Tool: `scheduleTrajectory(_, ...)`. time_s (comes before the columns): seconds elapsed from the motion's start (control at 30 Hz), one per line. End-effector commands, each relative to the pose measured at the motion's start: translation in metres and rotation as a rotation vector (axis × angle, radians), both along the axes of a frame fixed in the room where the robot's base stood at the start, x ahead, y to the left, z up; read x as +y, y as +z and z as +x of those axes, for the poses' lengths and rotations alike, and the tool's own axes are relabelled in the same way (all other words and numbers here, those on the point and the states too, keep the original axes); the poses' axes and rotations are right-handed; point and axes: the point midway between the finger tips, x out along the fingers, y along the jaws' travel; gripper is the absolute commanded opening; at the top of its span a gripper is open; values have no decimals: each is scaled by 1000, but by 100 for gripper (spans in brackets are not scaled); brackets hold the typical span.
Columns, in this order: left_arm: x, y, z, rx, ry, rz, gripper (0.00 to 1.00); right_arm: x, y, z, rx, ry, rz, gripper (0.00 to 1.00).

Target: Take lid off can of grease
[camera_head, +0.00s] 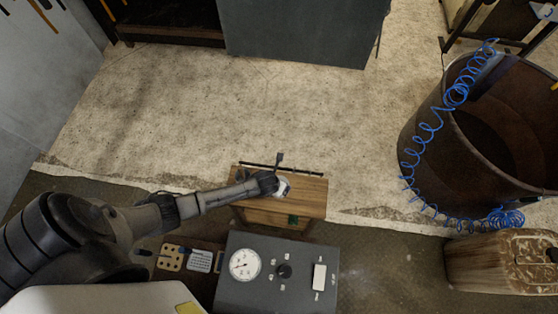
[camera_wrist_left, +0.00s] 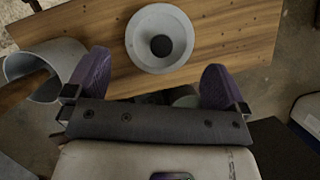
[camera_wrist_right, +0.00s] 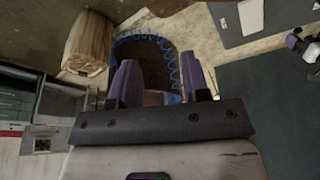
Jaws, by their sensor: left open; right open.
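A round, pale grey lid with a dark knob (camera_wrist_left: 160,40) shows from above in the left wrist view, over the small wooden table. The can beneath it is hidden or cannot be told apart. In the head view, a whitish part (camera_head: 284,187) shows beside my left gripper (camera_head: 270,184). The purple fingers of my left gripper (camera_wrist_left: 155,80) are spread open, with the lid just beyond their tips and apart from them. My right gripper (camera_wrist_right: 160,82) is open and empty, away from the table; it is outside the head view.
The wooden table (camera_head: 312,198) is small. A grey cylindrical container (camera_wrist_left: 48,88) lies left of the lid in the left wrist view. A control box with a gauge (camera_head: 262,298) stands near the table. A large rusty barrel (camera_head: 425,150) with blue coiled hose is at right.

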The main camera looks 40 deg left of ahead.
Motion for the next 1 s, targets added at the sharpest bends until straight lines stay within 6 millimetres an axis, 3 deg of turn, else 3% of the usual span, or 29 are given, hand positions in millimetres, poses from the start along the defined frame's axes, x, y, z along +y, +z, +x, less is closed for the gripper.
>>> scheduleTrajectory(0.4,3,-42,18,2,2,-1,100,-3,-15,-1,2,7,-10,43)
scheduleTrajectory(0.73,3,-45,20,0,1,-1,100,-2,-15,-1,2,5,-7,43)
scheduleTrajectory(1.0,3,-45,20,0,1,-1,76,0,-15,-1,2,1,-1,43)
